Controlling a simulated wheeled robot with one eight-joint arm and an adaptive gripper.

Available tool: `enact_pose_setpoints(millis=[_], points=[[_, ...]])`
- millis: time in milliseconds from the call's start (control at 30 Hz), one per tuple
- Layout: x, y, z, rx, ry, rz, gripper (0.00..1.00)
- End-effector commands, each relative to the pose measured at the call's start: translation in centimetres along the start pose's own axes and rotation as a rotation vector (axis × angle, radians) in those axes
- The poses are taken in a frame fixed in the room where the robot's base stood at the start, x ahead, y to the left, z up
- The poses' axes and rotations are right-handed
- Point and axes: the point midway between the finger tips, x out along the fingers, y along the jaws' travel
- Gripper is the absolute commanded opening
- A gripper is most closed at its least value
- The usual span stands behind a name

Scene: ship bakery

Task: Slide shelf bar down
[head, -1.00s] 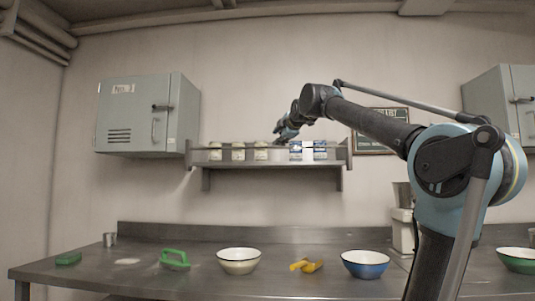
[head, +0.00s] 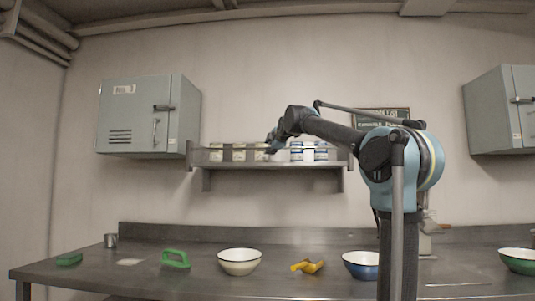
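A wall shelf (head: 270,164) holds several pale canisters on its left side and blue-and-white canisters (head: 309,152) on its right. A thin bar (head: 225,147) runs along the front of the shelf, across the canisters. My gripper (head: 268,148) is small in the view, at the front of the shelf near the bar, between the two groups of canisters. Its fingers are dark and too small to show whether they are open or shut, or whether they touch the bar.
A grey cabinet (head: 147,115) hangs left of the shelf, another cabinet (head: 497,110) at right.

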Motion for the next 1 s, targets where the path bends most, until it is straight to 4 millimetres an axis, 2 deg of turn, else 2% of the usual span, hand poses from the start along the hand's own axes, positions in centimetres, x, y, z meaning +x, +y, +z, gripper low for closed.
enact_pose_setpoints(millis=[100,300,700,833,867,1000], points=[[1.6,0.0,0.0,0.0,0.0,0.0,0.32],[3.2,0.0,0.0,0.0,0.0,0.0,0.32],[3.7,-0.1,-0.2,0.0,0.002,0.0,0.32],[3.7,-0.1,-0.2,0.0,0.002,0.0,0.03],[3.7,0.0,-0.2,0.0,0.002,0.0,0.0],[3.7,0.0,-0.2,0.0,0.002,0.0,0.0]])
